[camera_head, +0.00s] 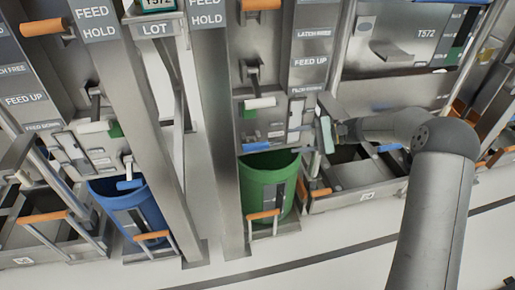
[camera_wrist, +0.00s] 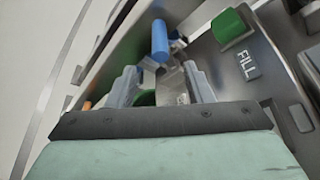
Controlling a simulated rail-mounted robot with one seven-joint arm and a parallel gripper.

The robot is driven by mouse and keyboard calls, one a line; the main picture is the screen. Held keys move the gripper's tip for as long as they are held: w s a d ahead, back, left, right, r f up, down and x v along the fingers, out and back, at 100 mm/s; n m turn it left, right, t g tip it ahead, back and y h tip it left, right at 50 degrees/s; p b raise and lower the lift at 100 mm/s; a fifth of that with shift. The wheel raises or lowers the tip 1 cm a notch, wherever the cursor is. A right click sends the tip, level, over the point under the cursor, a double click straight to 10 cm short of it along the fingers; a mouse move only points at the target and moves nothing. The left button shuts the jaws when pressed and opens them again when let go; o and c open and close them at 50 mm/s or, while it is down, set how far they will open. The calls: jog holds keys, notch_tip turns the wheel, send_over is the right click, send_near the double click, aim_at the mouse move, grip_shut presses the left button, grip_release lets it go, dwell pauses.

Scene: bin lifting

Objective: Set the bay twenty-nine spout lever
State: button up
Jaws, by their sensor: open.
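A blue-handled lever (camera_head: 257,146) sits on the panel above a green bin (camera_head: 262,190). A similar blue handle (camera_head: 130,184) sits above a blue bin (camera_head: 130,208). No bay number is readable, so I cannot tell which lever belongs to bay twenty-nine. My gripper (camera_head: 322,128) is to the right of the green bin's panel, in front of the equipment. In the wrist view, my gripper (camera_wrist: 160,82) has its two fingers apart with nothing held. A blue handle (camera_wrist: 160,38) shows beyond the fingertips, apart from them.
A green block (camera_wrist: 229,25) stands by a FILL label on a metal panel at the right of the wrist view. Orange handles (camera_head: 263,214) project from the bin fronts. Upright metal posts (camera_head: 213,95) stand between the bays. The floor in front is clear.

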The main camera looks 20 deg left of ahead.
aim_at(256, 147)
jog(key=b+x, duration=0.1)
jog(key=x, duration=1.2)
jog(key=shift+s+a+f, duration=0.15)
jog(key=shift+a+f, duration=0.05)
grip_shut()
